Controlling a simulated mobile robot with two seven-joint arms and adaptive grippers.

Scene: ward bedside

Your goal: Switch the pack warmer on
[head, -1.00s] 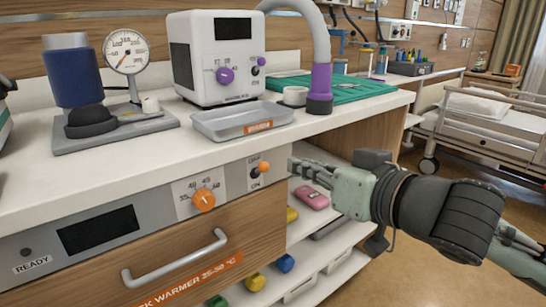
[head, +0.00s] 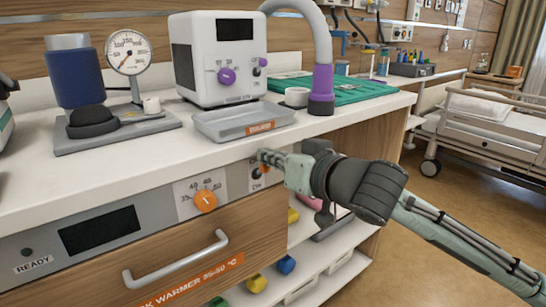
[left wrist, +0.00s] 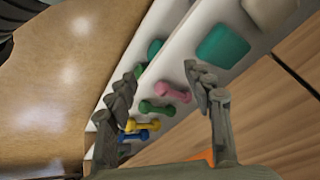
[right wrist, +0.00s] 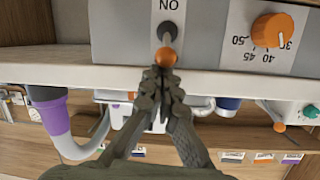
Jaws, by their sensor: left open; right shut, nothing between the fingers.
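The pack warmer is the drawer unit (head: 180,265) under the counter, with a dark display (head: 100,230) and an unlit READY lamp (head: 27,252). Its orange-tipped toggle switch (right wrist: 166,56) points away from the ON label in the right wrist view, which is upside down. My right gripper (right wrist: 160,76) is shut and empty, its fingertips right by the orange tip; contact is unclear. In the head view this gripper (head: 266,160) partly hides the switch. My left gripper (left wrist: 160,88) is open and empty, pointing toward shelves; it is outside the head view.
An orange dial (head: 205,201) sits left of the switch, and the drawer handle (head: 175,258) is below. The counter edge overhangs the panel. A metal tray (head: 243,122) stands above on the counter. Dumbbells (left wrist: 172,92) lie on the shelves.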

